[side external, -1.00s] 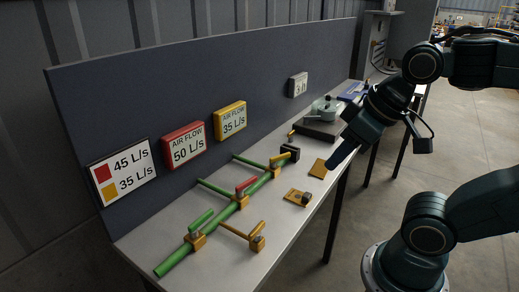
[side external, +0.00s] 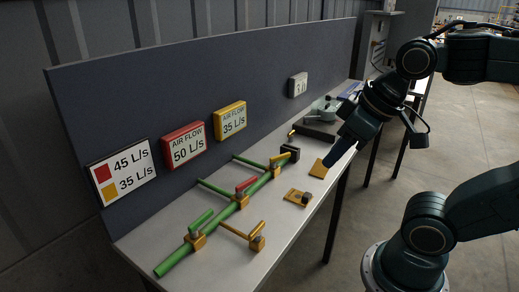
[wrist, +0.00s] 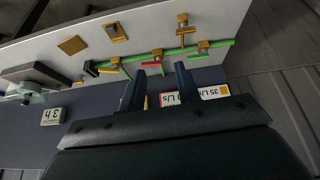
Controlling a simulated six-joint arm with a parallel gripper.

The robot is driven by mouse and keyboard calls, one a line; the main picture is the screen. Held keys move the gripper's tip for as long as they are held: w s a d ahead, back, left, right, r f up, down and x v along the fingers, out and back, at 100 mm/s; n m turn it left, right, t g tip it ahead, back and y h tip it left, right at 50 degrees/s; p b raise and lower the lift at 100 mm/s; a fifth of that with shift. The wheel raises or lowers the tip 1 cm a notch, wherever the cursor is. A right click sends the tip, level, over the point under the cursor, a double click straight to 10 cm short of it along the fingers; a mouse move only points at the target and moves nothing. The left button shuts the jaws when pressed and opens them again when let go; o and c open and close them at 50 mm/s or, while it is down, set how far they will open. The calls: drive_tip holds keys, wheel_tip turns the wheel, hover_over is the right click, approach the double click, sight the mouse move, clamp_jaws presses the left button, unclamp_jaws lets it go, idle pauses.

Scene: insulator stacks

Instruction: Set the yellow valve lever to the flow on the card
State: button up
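The yellow lever (side external: 280,158) sits on a valve at the far end of the green pipe (side external: 178,258); it also shows in the wrist view (wrist: 108,68). The card (side external: 123,172) reads 45 L/s beside a red square and 35 L/s beside a yellow one. The yellow display (side external: 230,119) reads AIR FLOW 35 L/s. The red display (side external: 184,146) reads AIR FLOW 50 L/s. My gripper (side external: 338,154) hangs above the bench's front side, right of the yellow lever and apart from it. In the wrist view its two fingers (wrist: 160,72) are spread, with nothing held between them.
A red lever (side external: 246,183) and a green lever (side external: 201,220) sit on the same pipe. A panel (side external: 290,62) rises behind the bench.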

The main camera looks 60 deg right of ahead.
drive_tip(key=w+d+r+n+g, duration=0.1)
drive_tip(key=w+r+n, duration=0.1)
drive_tip(key=w+n, duration=0.3)
drive_tip(key=n+g, duration=0.4)
drive_tip(key=n, duration=0.7)
hover_over(249, 180)
wheel_tip(249, 180, down, 9)
drive_tip(key=shift+r, duration=0.15)
wheel_tip(249, 180, down, 14)
drive_tip(key=shift+r, duration=0.1)
clamp_jaws()
